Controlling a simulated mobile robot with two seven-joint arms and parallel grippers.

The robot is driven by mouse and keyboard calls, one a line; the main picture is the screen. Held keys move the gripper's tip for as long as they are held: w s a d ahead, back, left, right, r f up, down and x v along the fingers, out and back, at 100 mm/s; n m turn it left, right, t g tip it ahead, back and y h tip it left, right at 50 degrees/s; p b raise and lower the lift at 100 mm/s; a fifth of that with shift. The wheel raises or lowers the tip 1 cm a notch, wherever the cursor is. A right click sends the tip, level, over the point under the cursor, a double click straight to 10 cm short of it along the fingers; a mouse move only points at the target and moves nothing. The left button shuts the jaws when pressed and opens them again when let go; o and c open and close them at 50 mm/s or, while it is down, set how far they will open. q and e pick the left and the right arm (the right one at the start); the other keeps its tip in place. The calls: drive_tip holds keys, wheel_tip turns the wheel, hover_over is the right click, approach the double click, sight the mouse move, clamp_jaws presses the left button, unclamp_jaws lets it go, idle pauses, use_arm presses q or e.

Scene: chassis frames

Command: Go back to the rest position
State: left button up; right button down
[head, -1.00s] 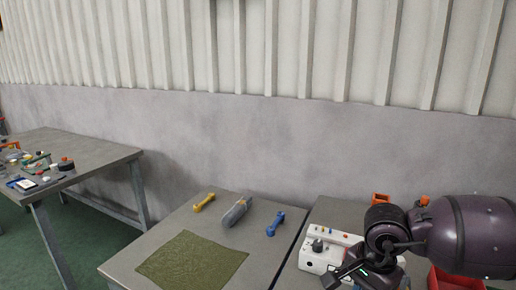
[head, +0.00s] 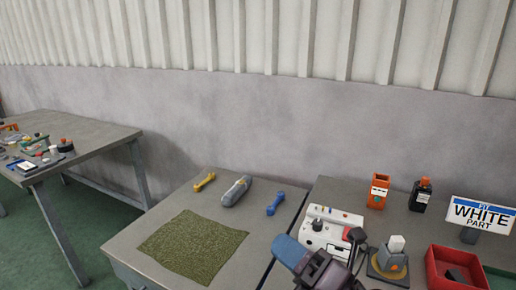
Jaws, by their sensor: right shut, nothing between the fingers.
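My right gripper (head: 356,240) is low in the head view, in front of the white control box (head: 327,226). Its fingers are shut and empty. My dark wrist and a blue-grey part of my arm show beside it, at the bottom of the picture. They hide part of the box's front and of the table. My left gripper is not in view.
A green mat (head: 192,246) lies on the middle table; a cluttered table (head: 90,140) stands left.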

drive_tip(key=d+f+m+t+h, duration=0.1)
drive_tip(key=d+f+m+h, duration=0.7)
drive_tip(key=m, duration=0.5)
drive_tip(key=d+f+m+t+h, duration=0.1)
drive_tip(key=d+f+m+h, duration=0.5)
drive_tip(key=d+m+h, duration=0.45)
drive_tip(key=s+d+f+m+g, duration=0.2)
drive_tip(key=s+f+m+g, duration=0.35)
drive_tip(key=s, duration=0.45)
drive_tip(key=s+d+f+m+g, duration=0.3)
drive_tip(key=s+f+m+g, duration=0.3)
drive_tip(key=s, duration=0.5)
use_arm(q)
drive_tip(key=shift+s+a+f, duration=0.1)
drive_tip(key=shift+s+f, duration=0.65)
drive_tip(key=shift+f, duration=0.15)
use_arm(e)
drive_tip(key=w+f+n+t, duration=0.1)
drive_tip(key=w+f+t, duration=0.7)
drive_tip(key=f, duration=0.3)
drive_tip(key=shift+a+f+n, duration=0.15)
drive_tip(key=shift+n, duration=0.15)
